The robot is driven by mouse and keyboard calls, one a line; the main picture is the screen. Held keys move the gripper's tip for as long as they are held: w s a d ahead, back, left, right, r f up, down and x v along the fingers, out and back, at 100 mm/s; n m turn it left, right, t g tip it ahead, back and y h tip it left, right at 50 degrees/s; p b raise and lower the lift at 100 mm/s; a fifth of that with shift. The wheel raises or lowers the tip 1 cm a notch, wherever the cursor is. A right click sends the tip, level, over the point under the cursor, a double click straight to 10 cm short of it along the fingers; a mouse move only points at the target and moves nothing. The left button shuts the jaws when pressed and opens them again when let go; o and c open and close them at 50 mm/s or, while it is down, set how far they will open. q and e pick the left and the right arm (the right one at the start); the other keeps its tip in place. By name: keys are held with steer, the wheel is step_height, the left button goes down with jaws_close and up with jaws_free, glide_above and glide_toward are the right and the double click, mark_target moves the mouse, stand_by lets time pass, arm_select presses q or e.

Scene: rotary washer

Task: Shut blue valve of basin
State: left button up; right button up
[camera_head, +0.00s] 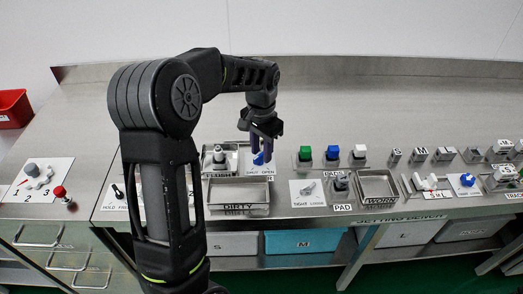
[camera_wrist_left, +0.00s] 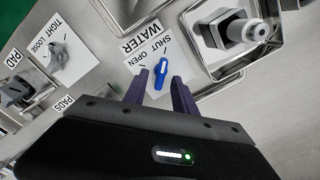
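The blue valve (camera_wrist_left: 160,74) is a small lever on a white plate marked WATER, SHUT and OPEN. In the head view the blue valve (camera_head: 258,159) is partly hidden behind my left gripper. My left gripper (camera_head: 263,145) points down over it, and in the left wrist view the two purple fingers (camera_wrist_left: 160,94) are apart, one on each side of the lever, with nothing held. Contact is not visible. The basin (camera_head: 219,166) is the metal tray with a fitting, just left of the valve plate. My right gripper is not in view.
A tray labelled DIRTY (camera_head: 239,192) sits in front of the basin. A TIGHT/LOOSE plate (camera_head: 308,193) and green, blue and white blocks (camera_head: 333,152) stand to the right. A red knob (camera_head: 60,192) stands at left. The back of the bench is clear.

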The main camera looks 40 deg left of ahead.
mark_target(261, 154)
arm_select(q)
step_height(261, 154, up, 8)
steer(key=shift+f+b, duration=0.25)
steer(key=shift+b, duration=0.05)
stand_by(0.5)
